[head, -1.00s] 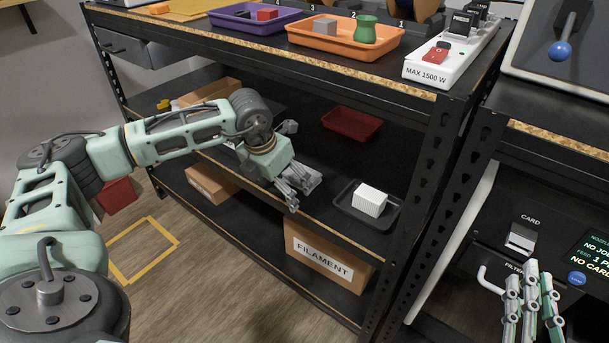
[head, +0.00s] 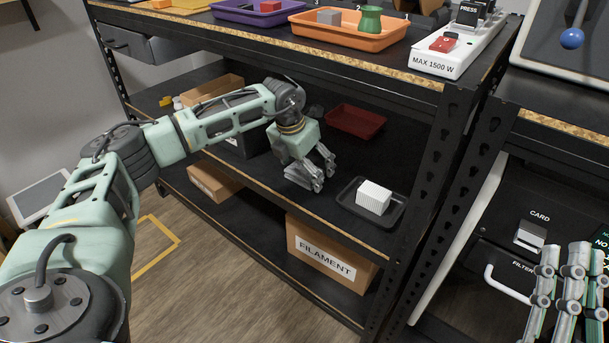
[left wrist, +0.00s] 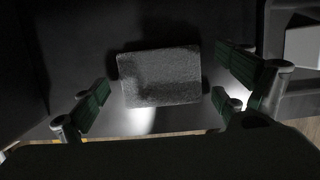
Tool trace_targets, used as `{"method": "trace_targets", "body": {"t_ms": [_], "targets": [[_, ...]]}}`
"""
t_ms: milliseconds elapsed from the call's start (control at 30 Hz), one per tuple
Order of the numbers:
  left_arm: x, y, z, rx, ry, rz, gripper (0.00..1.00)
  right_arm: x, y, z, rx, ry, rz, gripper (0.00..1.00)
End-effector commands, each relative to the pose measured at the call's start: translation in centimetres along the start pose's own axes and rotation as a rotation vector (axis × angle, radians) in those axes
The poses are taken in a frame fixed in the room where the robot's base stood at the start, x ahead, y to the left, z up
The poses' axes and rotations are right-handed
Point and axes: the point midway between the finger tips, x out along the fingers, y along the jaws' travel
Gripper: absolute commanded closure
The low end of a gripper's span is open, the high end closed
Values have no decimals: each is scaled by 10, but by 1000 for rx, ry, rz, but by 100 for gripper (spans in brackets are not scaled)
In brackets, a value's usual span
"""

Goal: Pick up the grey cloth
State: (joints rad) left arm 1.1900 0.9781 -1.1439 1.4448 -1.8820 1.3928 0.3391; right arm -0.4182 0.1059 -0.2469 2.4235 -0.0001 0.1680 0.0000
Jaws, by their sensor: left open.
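The grey cloth (left wrist: 160,77) shows in the left wrist view as a flat, dark grey, roughly rectangular piece on the dark middle shelf. My left gripper (head: 320,181) reaches in over that shelf with its fingers angled downward. In the left wrist view my left gripper (left wrist: 165,92) is open, its fingers on both sides of the cloth and apart from it. In the head view the gripper partly hides the cloth. My right gripper (head: 570,285) is at the lower right, in front of the black machine; whether its fingers are closed is unclear.
A black tray (head: 388,222) with a white ribbed block (head: 373,197) sits right of my left gripper. A red tray (head: 355,121) lies behind. The shelf post (head: 440,175) stands to the right, and the upper shelf edge (head: 330,60) runs overhead.

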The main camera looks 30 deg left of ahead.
Motion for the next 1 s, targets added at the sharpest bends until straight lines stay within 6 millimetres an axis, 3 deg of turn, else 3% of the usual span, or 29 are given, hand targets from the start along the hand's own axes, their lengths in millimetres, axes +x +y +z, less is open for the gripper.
{"method": "trace_targets", "body": {"t_ms": [133,633,1000], "targets": [[0,0,0,0,-1,0,8,0,0,0,0,-1,0,83],[0,0,0,0,-1,0,52,0,0,1,0,-3,0,83],[-2,0,0,-1,-1,0,52,1,0,3,0,-19,1,83]]}}
